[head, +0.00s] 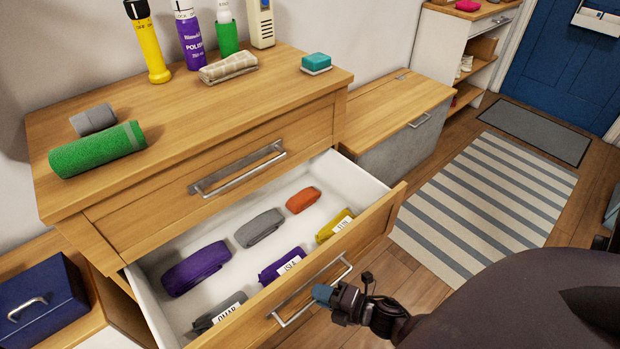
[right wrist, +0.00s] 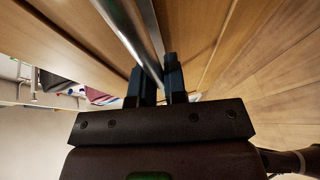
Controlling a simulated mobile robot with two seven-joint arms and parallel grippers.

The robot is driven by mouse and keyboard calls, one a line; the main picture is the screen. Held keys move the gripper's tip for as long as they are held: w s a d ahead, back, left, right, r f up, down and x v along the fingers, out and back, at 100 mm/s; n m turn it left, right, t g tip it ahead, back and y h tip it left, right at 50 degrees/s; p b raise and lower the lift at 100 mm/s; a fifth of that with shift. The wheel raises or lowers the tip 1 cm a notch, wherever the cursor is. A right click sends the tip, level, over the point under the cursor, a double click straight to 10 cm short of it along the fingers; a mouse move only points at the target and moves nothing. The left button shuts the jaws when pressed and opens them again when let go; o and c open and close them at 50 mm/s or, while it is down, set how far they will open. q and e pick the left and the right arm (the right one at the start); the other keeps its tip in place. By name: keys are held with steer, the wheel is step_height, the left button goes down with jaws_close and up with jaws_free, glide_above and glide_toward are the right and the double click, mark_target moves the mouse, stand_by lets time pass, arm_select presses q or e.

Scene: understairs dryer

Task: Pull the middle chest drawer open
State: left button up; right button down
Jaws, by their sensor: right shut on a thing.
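The wooden chest (head: 190,110) stands at the left in the head view. Its middle drawer (head: 330,260) is pulled well out, showing a white inside with rolled belts or straps in purple, grey, orange and yellow, several with name labels. The drawer's metal bar handle (head: 312,290) is on its front. My right gripper (head: 325,295) is at the right part of this handle. In the right wrist view the blue fingers (right wrist: 160,85) are shut on the bar handle (right wrist: 135,35), one on each side. My left gripper is not in view.
The top drawer (head: 210,175) above is shut. The chest top holds a green roll (head: 97,150), a grey roll (head: 93,119), a folded cloth (head: 228,67), bottles and a flashlight (head: 148,45). A low bench (head: 395,115) stands right of the chest. A striped rug (head: 485,205) covers the floor.

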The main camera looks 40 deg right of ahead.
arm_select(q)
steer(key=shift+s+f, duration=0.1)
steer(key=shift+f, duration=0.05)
arm_select(e)
steer(key=shift+s, duration=0.65)
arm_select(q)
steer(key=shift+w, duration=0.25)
arm_select(e)
steer(key=c, duration=1.2)
jaws_free()
arm_select(q)
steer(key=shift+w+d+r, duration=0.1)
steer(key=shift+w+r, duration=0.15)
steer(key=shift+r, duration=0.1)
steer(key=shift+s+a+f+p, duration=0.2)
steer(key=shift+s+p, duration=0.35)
steer(key=shift+p, duration=0.05)
arm_select(e)
steer(key=v, duration=1)
steer(key=shift+s+d+r, duration=0.2)
steer(key=shift+s, duration=0.15)
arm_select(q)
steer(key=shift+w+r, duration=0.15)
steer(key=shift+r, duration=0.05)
